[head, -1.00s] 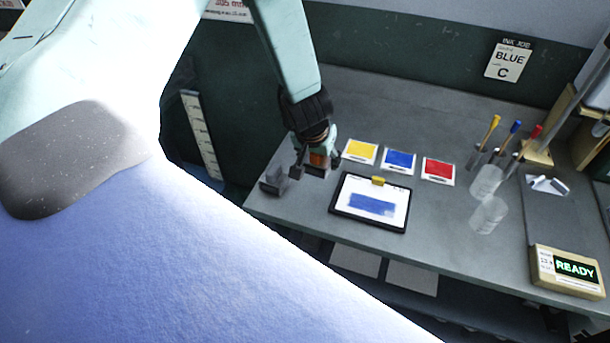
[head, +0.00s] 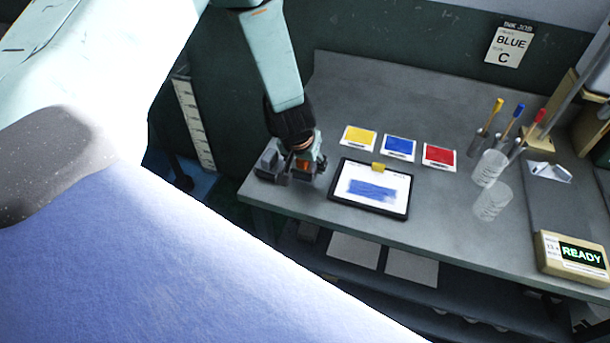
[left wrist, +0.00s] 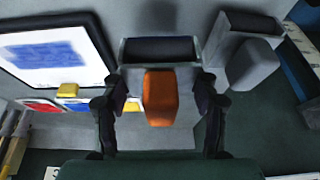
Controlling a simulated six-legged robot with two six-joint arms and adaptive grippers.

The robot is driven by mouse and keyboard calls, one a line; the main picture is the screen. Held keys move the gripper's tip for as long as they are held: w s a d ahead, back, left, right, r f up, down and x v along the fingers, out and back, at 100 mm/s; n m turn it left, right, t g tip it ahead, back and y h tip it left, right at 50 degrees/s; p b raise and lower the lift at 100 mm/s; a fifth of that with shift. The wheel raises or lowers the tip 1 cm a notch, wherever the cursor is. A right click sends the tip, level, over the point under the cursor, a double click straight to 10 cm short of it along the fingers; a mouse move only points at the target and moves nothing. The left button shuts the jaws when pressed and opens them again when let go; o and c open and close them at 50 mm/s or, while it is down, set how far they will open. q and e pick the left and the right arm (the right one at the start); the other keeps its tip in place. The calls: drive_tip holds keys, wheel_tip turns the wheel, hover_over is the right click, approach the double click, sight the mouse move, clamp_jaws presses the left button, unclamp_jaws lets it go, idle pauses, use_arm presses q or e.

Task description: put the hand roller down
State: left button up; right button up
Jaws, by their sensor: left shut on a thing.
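The hand roller, with an orange handle (left wrist: 160,98) and a dark roller (left wrist: 157,50) in a grey frame, is between the fingers of my left gripper (left wrist: 160,90). In the head view my left gripper (head: 304,168) is shut on it at the left end of the bench, left of the clipboard; the orange (head: 303,163) shows only in part. A grey block-like piece with a dark recess or roller (left wrist: 248,52) lies right beside the roller in the wrist view, with a narrow gap. Whether the roller touches the bench, I cannot tell. My right gripper is not in view.
The black-edged clipboard (head: 370,206) holds a white sheet with a blue patch. Yellow (head: 360,137), blue (head: 398,147) and red (head: 439,156) cards lie behind it. Clear cups (head: 490,168) and a READY box (head: 572,257) stand to the right. The bench's left edge is close.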

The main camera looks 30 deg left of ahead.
sight(306, 173)
use_arm(q)
drive_tip(key=f, duration=0.1)
drive_tip(key=d+f+b, duration=0.1)
drive_tip(key=f, duration=0.1)
drive_tip(key=shift+w+f, duration=0.15)
drive_tip(key=shift+s+a, duration=0.2)
drive_tip(key=shift+a, duration=0.3)
drive_tip(key=shift+d+f, duration=0.15)
drive_tip(key=o, duration=0.9)
drive_tip(key=shift+w+d, duration=0.15)
drive_tip(key=shift+d, duration=0.05)
drive_tip(key=shift+o, duration=1.1)
drive_tip(key=shift+a, duration=0.25)
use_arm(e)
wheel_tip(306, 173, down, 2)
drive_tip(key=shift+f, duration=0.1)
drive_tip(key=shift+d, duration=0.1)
